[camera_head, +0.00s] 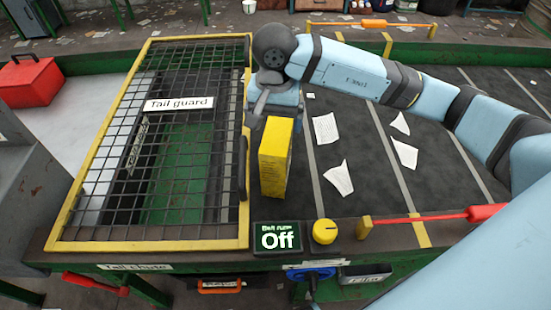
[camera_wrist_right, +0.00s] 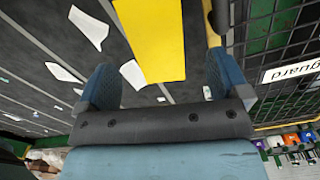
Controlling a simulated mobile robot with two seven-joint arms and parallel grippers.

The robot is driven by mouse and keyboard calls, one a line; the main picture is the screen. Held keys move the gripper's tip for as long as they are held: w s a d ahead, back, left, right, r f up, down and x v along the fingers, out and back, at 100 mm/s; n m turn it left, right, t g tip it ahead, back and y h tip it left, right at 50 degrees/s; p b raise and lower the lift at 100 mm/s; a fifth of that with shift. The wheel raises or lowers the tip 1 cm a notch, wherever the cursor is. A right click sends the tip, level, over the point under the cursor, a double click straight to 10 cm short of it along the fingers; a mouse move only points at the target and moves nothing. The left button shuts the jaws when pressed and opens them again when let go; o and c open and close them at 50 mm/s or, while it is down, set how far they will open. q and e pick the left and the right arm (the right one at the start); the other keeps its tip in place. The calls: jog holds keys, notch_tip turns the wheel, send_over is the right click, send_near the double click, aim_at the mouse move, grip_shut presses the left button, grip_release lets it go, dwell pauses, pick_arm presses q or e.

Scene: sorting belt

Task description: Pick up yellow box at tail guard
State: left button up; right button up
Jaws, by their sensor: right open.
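The yellow box (camera_head: 274,160) stands upright on the dark belt, right beside the right edge of the tail guard (camera_head: 246,75). The guard is a yellow-framed wire mesh panel with a "Tail guard" label. My right gripper (camera_head: 276,108) is at the top of the box, with its arm coming in from the right. In the right wrist view its two fingers (camera_wrist_right: 158,82) are spread wide, and the yellow box (camera_wrist_right: 152,38) lies ahead between them. I cannot tell whether the fingers touch it. My left gripper is not in view.
Several white paper pieces (camera_head: 338,178) lie on the belt. In front are a sign reading "Belt run: Off" (camera_head: 277,237), a yellow knob (camera_head: 324,231) and a red-tipped rod (camera_head: 425,218). A red box (camera_head: 30,82) sits at far left.

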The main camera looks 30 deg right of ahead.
aim_at(277, 135)
notch_tip(277, 135, down, 3)
jog(key=shift+w, duration=0.1)
jog(key=f, duration=0.2)
jog(key=f+p, duration=0.1)
jog(key=f, duration=0.1)
jog(key=shift+d+f, duration=0.1)
jog(key=shift+d, duration=0.25)
jog(key=shift+f, duration=0.55)
jog(key=c, duration=1.2)
jog(key=shift+r, duration=0.1)
